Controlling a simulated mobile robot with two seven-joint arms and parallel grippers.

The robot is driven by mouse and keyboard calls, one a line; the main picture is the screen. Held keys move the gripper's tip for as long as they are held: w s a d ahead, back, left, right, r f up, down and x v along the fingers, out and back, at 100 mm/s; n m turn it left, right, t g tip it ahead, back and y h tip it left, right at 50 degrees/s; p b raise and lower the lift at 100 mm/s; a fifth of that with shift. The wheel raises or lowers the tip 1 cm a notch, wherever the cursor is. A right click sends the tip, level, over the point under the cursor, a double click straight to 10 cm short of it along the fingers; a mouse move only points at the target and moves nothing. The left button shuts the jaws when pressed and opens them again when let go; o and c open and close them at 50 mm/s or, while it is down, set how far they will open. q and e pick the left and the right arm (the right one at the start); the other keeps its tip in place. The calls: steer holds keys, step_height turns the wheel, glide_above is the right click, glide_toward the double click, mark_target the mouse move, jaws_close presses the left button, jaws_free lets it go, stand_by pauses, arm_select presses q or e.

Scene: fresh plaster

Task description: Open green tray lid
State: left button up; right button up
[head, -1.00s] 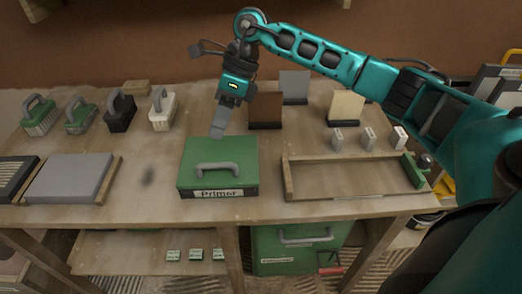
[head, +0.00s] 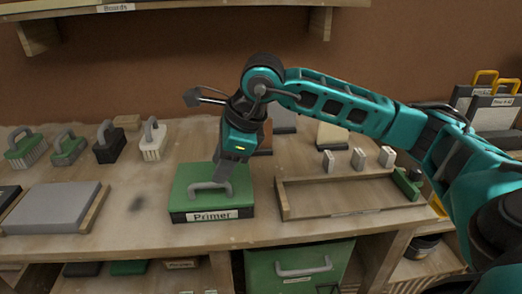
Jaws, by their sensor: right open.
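The green tray (head: 187,192) stands on the workbench, with a "Primer" label on its front face and a grey bar handle (head: 203,190) on its closed green lid. My right gripper (head: 224,178) points down from above, its fingertips over the right part of the lid, at or just by the right end of the handle. It is open; I cannot tell whether the handle lies between the fingers. My left gripper is not in view.
Several brushes (head: 108,142) stand at the back left. A grey slab (head: 52,207) lies left of the tray. A wooden frame (head: 345,210) lies to the right, with small pale blocks (head: 358,158) behind it. A green drawer (head: 300,270) is below the bench.

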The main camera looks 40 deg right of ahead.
steer(key=p+v, duration=0.1)
steer(key=v, duration=0.8)
steer(key=shift+y, duration=0.7)
steer(key=shift+s+d+f+p, duration=0.15)
steer(key=shift+s+f+p, duration=0.1)
steer(key=shift+s, duration=0.6)
steer(key=shift+s+d+f+p, duration=0.15)
steer(key=shift+s+f+p, duration=0.1)
steer(key=shift+s, duration=0.55)
steer(key=shift+s+d+f+p, duration=0.15)
steer(key=shift+s+f+p, duration=0.1)
steer(key=shift+s, duration=0.6)
